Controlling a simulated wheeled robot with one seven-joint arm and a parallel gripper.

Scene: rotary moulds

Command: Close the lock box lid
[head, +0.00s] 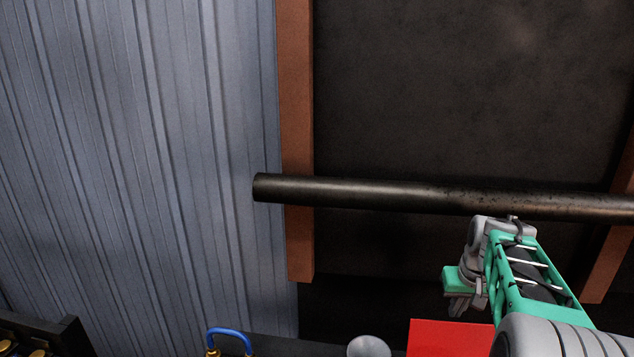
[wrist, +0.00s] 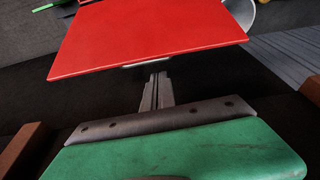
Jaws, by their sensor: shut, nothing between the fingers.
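A flat red panel (head: 448,338), likely the lock box lid, shows at the bottom edge of the head view, partly cut off and partly behind my arm. In the wrist view the red panel (wrist: 150,42) fills the upper middle, with a pale metal strip on its near edge. I cannot tell the lid's angle, and the rest of the box is hidden. My gripper (head: 458,306) is above the red panel in the head view. In the wrist view its fingers (wrist: 157,80) are together and empty, pointing toward the strip, apparently apart from it.
A dark pipe (head: 420,193) runs across a brown-framed dark wall, behind my arm. Corrugated grey sheet (head: 140,150) covers the left. Along the bottom are a blue hoop (head: 230,332), a grey round object (head: 368,347) and a black tray (head: 72,333) with gold pieces.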

